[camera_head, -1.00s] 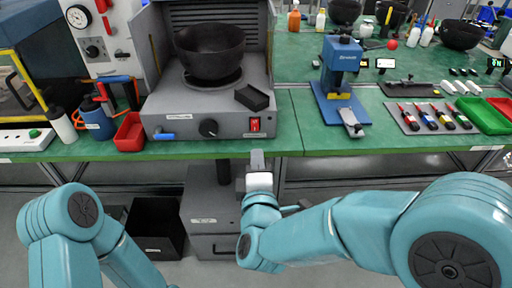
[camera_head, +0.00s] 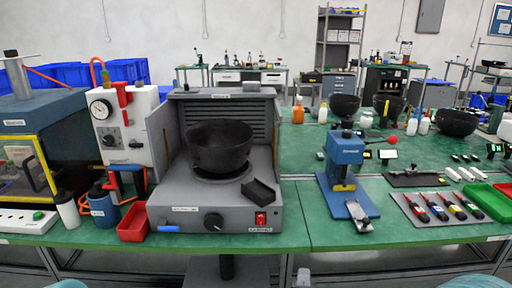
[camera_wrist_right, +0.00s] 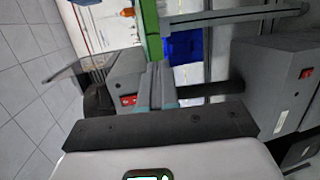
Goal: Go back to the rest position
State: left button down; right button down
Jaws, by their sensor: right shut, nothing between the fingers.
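My right gripper (camera_wrist_right: 158,82) shows in the right wrist view, its two fingers together with nothing between them. In the head view only a small grey tip of it (camera_head: 303,277) shows at the bottom edge, below the front of the green bench (camera_head: 295,215) and apart from it. Bits of my teal arms show along the bottom edge of the head view. My left gripper is out of view.
On the bench stand a grey machine (camera_head: 270,222) with a black bowl (camera_head: 219,148), a blue press (camera_head: 345,150), a red bin (camera_head: 133,222), and a mat (camera_head: 412,212) with several tools. A grey box (camera_wrist_right: 275,85) is beside the gripper in the wrist view.

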jog(key=s+d+f+m+g, duration=0.1)
jog(key=d+f+g, duration=0.15)
jog(key=f, duration=0.45)
jog(key=s+d+f+m+g, duration=0.1)
jog(key=s+d+f+g, duration=0.1)
jog(key=d+f, duration=0.35)
jog(key=s+f+m+g+y, duration=0.4)
jog(key=s+f, duration=0.4)
jog(key=f, duration=0.5)
jog(key=s+a+f+m+g+y, duration=0.2)
jog(key=s+a+m+g, duration=0.15)
jog(key=s+m, duration=0.3)
jog(key=s+a+f+m+g+y, duration=0.1)
jog(key=s+a+f+m+g, duration=0.15)
jog(key=s+a+m, duration=0.35)
jog(key=w+a+r+p+v, duration=0.1)
jog(key=a+p+v, duration=0.1)
jog(key=p+v, duration=1)
jog(key=shift+s+d+r+g+p, duration=0.15)
jog(key=shift+s+r+g+p, duration=0.2)
jog(key=shift+r, duration=0.35)
